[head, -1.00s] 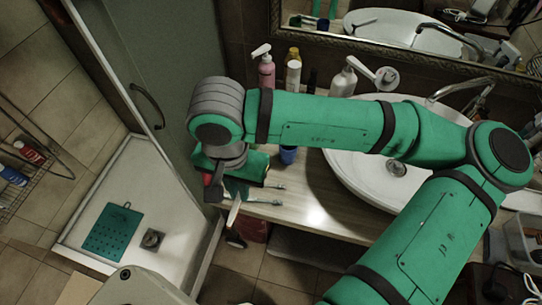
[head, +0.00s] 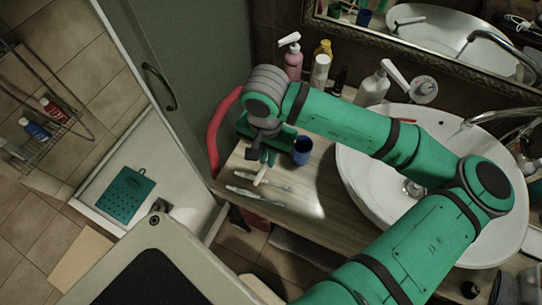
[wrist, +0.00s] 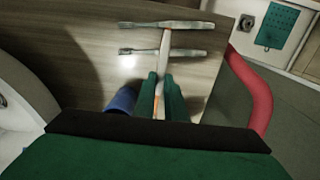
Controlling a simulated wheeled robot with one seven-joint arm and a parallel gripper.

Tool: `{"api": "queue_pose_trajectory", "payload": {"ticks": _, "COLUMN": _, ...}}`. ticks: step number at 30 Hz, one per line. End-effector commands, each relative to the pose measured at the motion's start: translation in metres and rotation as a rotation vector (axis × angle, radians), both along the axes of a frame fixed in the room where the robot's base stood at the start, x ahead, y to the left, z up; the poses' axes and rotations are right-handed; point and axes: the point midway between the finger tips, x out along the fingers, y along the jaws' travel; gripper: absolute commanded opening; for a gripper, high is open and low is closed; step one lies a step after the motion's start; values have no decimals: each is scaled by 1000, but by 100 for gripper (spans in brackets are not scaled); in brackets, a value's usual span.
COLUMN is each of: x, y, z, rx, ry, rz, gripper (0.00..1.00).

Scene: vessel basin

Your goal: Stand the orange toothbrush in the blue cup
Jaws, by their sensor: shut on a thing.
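My gripper (head: 266,157) is shut on the orange toothbrush (head: 260,176), which points down from the fingers over the counter. In the wrist view the toothbrush (wrist: 164,62) shows a pale shaft between the two green fingers (wrist: 161,95), with a little orange near them. Its other end is hidden by the gripper. The blue cup (head: 302,151) stands upright on the counter just right of my gripper, apart from the toothbrush. In the wrist view the cup (wrist: 122,99) is close to the left finger and partly hidden.
Two other toothbrushes (head: 254,195) lie on the wooden counter (head: 310,190) in front of the gripper. The basin (head: 385,165) is to the right. A pink pump bottle (head: 292,62) and other bottles stand behind. A red curved thing (head: 214,135) is at the counter's left end.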

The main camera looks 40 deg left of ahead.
Motion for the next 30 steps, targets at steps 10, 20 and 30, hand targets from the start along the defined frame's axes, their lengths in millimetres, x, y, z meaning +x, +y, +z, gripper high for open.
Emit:
{"api": "queue_pose_trajectory", "payload": {"ticks": 10, "x": 4, "y": 0, "z": -38, "rx": 0, "ry": 2, "rz": -6, "gripper": 0}}
{"api": "queue_pose_trajectory", "payload": {"ticks": 20, "x": 4, "y": 0, "z": -41, "rx": -1, "ry": 1, "rz": -5, "gripper": 0}}
{"api": "queue_pose_trajectory", "payload": {"ticks": 30, "x": 4, "y": 0, "z": -49, "rx": -1, "ry": 0, "rz": -5, "gripper": 0}}
